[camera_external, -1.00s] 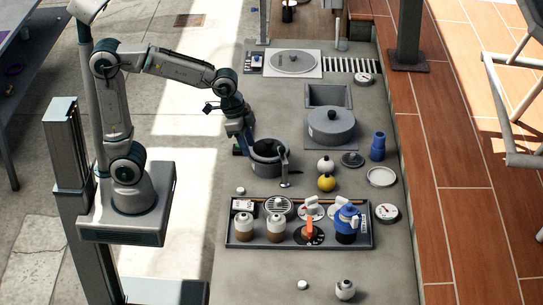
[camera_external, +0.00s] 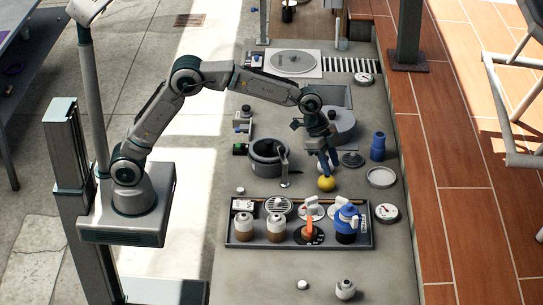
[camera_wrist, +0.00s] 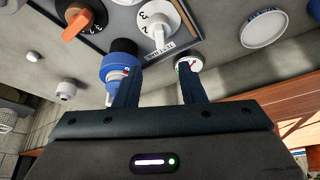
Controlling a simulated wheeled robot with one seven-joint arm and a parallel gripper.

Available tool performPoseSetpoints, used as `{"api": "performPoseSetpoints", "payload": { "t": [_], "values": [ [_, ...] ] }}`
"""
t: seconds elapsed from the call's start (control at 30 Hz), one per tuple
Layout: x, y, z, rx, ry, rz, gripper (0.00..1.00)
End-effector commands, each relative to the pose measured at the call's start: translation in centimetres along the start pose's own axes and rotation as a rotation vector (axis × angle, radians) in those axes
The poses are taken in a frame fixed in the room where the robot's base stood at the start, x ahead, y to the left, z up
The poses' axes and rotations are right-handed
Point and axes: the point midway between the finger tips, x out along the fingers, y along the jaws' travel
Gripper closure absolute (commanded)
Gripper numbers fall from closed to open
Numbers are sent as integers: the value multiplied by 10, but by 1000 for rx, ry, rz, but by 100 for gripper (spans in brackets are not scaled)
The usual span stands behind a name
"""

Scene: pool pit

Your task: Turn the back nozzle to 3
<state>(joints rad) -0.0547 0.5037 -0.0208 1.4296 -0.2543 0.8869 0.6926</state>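The tray (camera_external: 240,238) holds several dials with numbers. In front is a black dial with an orange handle (camera_external: 309,230). In the wrist view a white-handled dial (camera_wrist: 158,27) shows digits 3 and 2, beyond and between my fingertips. My gripper (camera_external: 330,173) points down above the yellow ball, behind the tray. Its fingers (camera_wrist: 157,78) are apart and empty.
A dark pot (camera_external: 267,165) is left, a blue bottle (camera_external: 378,147) and white dish (camera_external: 381,177) right. Two brown-and-white bottles (camera_external: 244,228) stand in the tray.

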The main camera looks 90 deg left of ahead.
Motion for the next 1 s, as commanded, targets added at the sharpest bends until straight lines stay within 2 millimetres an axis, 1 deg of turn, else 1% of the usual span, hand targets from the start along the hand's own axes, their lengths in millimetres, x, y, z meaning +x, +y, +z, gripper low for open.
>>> {"api": "performPoseSetpoints", "payload": {
  "t": [0.03, 0.3, 0.4, 0.5, 0.7, 1.0],
  "values": [
    [10, 1, 1, 0, -4, 2, 64],
    [68, 1, 1, -2, -5, 2, 64],
    [87, 0, 1, -1, -5, 1, 64],
    [100, 0, 1, -1, -4, 1, 64],
    [114, 0, 0, -2, -1, 0, 64],
    [116, 0, 1, -1, -1, -1, 64]
  ]
}}
